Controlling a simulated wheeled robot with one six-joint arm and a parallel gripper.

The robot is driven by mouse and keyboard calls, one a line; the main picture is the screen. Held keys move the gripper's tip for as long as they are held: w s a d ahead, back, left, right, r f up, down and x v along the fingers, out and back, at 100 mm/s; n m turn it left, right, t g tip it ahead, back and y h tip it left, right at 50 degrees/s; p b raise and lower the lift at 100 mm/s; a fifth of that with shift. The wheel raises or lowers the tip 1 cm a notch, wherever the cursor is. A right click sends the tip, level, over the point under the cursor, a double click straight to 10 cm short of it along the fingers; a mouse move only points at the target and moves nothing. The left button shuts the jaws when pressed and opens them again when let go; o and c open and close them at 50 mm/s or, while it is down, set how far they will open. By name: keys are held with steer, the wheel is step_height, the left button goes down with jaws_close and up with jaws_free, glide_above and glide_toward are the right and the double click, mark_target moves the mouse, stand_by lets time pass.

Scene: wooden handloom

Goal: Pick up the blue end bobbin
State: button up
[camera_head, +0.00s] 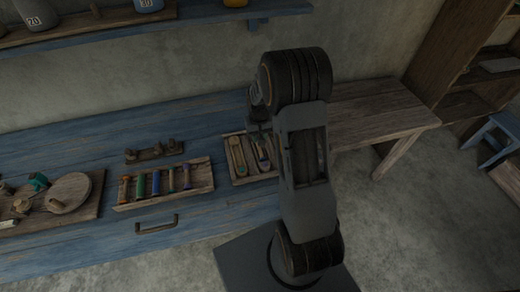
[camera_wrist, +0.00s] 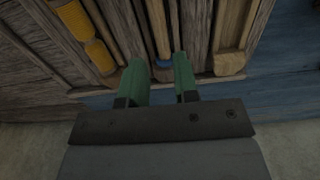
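In the head view my gripper (camera_head: 258,126) is over the right wooden tray (camera_head: 256,179), and my arm hides part of that tray.
A second tray (camera_head: 145,204) with several coloured bobbins, one of them blue (camera_head: 156,183), lies to the left on the blue bench (camera_head: 90,143). A small pegged rack (camera_head: 154,153) stands behind it. In the wrist view a yellow-wound piece (camera_wrist: 84,32) lies left of the fingers.

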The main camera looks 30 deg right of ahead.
mark_target(260, 150)
step_height(260, 150, down, 5)
steer(key=shift+a+r+p, duration=0.1)
steer(key=shift+p, duration=0.45)
steer(key=shift+f, duration=0.4)
steer(key=shift+s, duration=0.1)
